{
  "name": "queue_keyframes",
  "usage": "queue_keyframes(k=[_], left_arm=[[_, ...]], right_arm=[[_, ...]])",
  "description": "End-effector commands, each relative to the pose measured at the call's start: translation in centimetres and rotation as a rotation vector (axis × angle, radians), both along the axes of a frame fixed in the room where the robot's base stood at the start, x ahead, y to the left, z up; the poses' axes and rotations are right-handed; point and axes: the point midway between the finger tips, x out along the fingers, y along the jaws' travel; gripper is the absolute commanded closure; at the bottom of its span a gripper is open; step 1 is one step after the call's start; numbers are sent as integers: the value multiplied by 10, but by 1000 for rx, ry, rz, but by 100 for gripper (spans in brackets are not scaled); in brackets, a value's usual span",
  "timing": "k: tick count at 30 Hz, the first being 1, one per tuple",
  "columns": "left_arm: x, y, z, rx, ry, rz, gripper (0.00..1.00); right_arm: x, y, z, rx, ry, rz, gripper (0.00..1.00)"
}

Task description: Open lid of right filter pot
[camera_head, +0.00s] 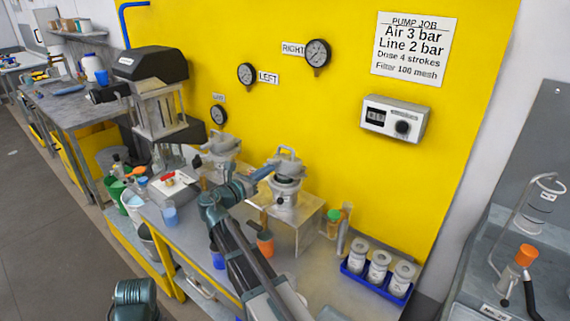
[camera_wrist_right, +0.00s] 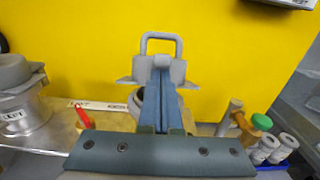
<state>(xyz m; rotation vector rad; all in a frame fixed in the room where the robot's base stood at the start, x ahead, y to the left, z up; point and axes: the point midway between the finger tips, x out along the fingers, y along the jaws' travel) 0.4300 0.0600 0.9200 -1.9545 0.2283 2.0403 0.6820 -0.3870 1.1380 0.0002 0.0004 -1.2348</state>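The right filter pot (camera_head: 284,203) stands on a stand on the bench, its grey lid (camera_head: 287,165) topped by a loop handle. In the wrist view the lid (camera_wrist_right: 178,72) and its upright handle are straight ahead, with the pot mostly hidden behind my fingers. My right gripper (camera_head: 270,170) reaches in from the left of the pot at lid height. Its blue fingers (camera_wrist_right: 158,85) lie together, tips overlapping the lid; I cannot tell whether they pinch part of it. A teal piece of my left arm shows at the bottom left, without fingers.
The left filter pot (camera_head: 222,150) stands close by on the left, also in the wrist view (camera_wrist_right: 20,115). An orange cup (camera_head: 265,243) with a brush stands in front. A blue tray (camera_head: 352,269) of grey canisters lies to the right. The yellow wall (camera_head: 330,110) is behind.

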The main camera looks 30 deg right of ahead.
Motion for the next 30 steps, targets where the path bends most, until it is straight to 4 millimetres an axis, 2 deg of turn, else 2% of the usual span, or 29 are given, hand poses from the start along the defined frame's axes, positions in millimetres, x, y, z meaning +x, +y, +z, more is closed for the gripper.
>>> queue_keyframes(k=[1, 3, 17, 30], left_arm=[[0, 0, 10, 0, 0, 0, 0], [0, 0, 15, 0, 0, 0, 0], [0, 0, 18, 0, 0, 0, 0], [0, 0, 48, 0, 0, 0, 0]], right_arm=[[1, -2, 10, -1, 0, 0, 100], [2, -4, 15, -1, 0, 0, 100], [2, -7, 18, -1, 0, -1, 100], [9, -28, 48, -1, 0, -2, 100]])
